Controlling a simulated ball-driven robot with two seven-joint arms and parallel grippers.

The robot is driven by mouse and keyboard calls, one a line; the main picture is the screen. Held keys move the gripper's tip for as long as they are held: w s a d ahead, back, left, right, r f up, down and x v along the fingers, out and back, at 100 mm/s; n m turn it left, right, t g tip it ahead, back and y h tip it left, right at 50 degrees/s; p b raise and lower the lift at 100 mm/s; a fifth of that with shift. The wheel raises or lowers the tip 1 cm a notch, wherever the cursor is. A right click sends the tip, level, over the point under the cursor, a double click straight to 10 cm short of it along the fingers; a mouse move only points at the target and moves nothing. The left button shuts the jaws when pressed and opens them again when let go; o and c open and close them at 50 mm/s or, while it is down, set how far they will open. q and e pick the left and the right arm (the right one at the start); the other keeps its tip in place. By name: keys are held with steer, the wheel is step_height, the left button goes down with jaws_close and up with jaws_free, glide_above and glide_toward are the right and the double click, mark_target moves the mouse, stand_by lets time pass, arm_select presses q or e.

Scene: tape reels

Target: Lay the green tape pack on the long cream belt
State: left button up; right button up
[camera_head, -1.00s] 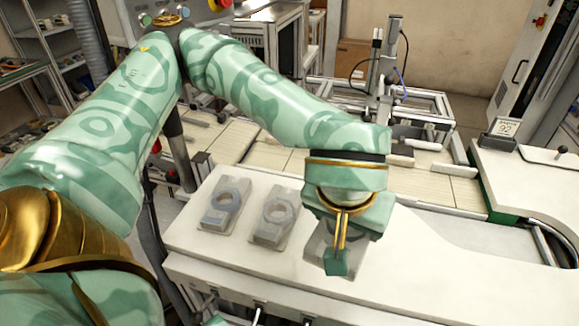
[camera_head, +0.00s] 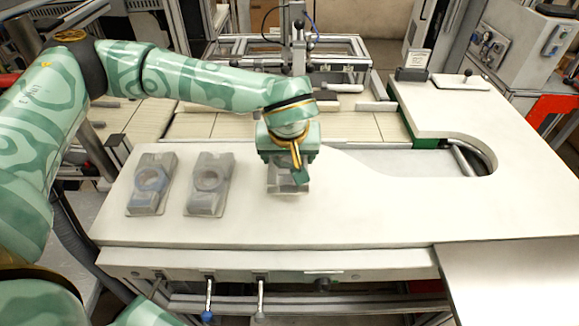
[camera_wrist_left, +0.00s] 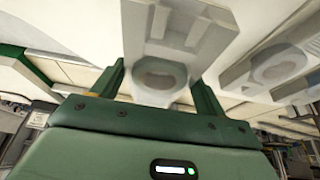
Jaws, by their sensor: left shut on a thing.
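My left gripper (camera_head: 298,180) is over the white worktop, right of two other tape packs. It is shut on a tape pack (camera_head: 280,187), mostly hidden behind the gripper in the head view. In the left wrist view the held pack (camera_wrist_left: 178,45) shows its round reel between the two fingers and looks grey-white; I cannot make out green on it. I cannot tell whether it touches the worktop. The cream belt (camera_head: 350,126) runs left to right behind the worktop, partly covered by my arm. My right gripper is not in view.
A bluish pack (camera_head: 150,184) and a grey pack (camera_head: 210,184) lie on the white worktop (camera_head: 370,215). A metal frame with a post (camera_head: 299,45) stands behind the belt. A small sign (camera_head: 413,62) stands at the back right. The worktop's front right is bare.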

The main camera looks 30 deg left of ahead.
mark_target(289, 166)
arm_select(q)
steer(key=shift+w+f, duration=0.2)
steer(key=shift+f, duration=0.05)
steer(key=x, duration=0.2)
steer(key=b+x, duration=0.1)
steer(key=shift+s+d+f, duration=0.15)
steer(key=shift+s+f, duration=0.1)
steer(key=shift+f, duration=0.2)
steer(key=shift+r, duration=0.1)
steer(key=shift+s, duration=0.1)
steer(key=o, duration=1.1)
steer(key=shift+c, duration=0.2)
